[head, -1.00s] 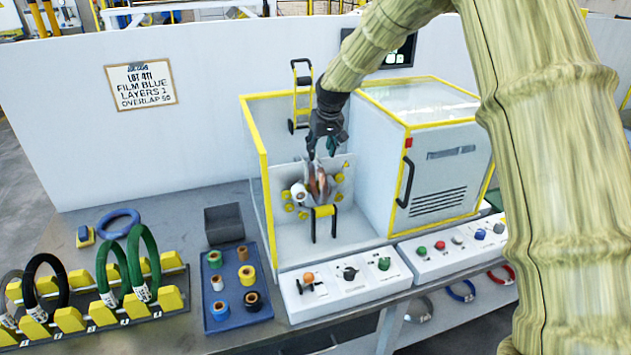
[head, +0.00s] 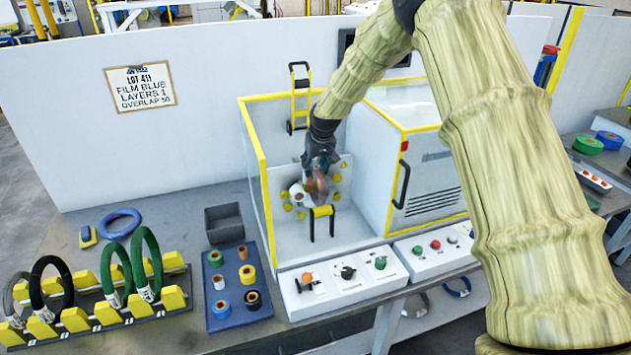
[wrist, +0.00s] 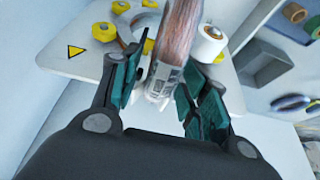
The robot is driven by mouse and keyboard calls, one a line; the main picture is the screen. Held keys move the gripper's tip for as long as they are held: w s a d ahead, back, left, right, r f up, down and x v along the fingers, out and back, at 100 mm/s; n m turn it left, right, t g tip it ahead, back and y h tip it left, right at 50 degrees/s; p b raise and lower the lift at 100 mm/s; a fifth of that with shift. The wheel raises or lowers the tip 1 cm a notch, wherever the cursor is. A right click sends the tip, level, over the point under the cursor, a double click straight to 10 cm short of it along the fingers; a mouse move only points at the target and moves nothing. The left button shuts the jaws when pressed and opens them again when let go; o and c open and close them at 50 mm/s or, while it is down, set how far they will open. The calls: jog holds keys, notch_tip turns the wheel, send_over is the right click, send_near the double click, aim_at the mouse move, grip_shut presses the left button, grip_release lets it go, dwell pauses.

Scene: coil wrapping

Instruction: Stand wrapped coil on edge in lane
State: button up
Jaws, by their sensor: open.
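A brown, copper-toned coil (head: 317,186) stands on edge in the wrapping machine. In the wrist view the coil (wrist: 181,38) carries a pale printed label (wrist: 163,82). My gripper (head: 319,169) is just above the coil in the head view. In the wrist view its open fingers (wrist: 160,92) lie on either side of the coil's labelled part; I cannot tell whether they touch it. The lane rack (head: 100,312) with yellow blocks is at the left, holding black (head: 36,284) and green (head: 152,262) coils on edge. Part of the machine coil is hidden behind my gripper.
A white film roll (head: 297,194) and yellow rollers (head: 287,207) surround the coil, inside a yellow-edged enclosure (head: 262,150). A blue tray of tape rolls (head: 220,323), a grey bin (head: 224,223) and a flat blue coil (head: 119,222) lie between enclosure and rack. Control panels (head: 343,286) line the front.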

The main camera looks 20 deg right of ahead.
jog(key=shift+c, duration=0.2)
grip_shut()
jog(key=shift+r, duration=0.15)
dwell(0.3)
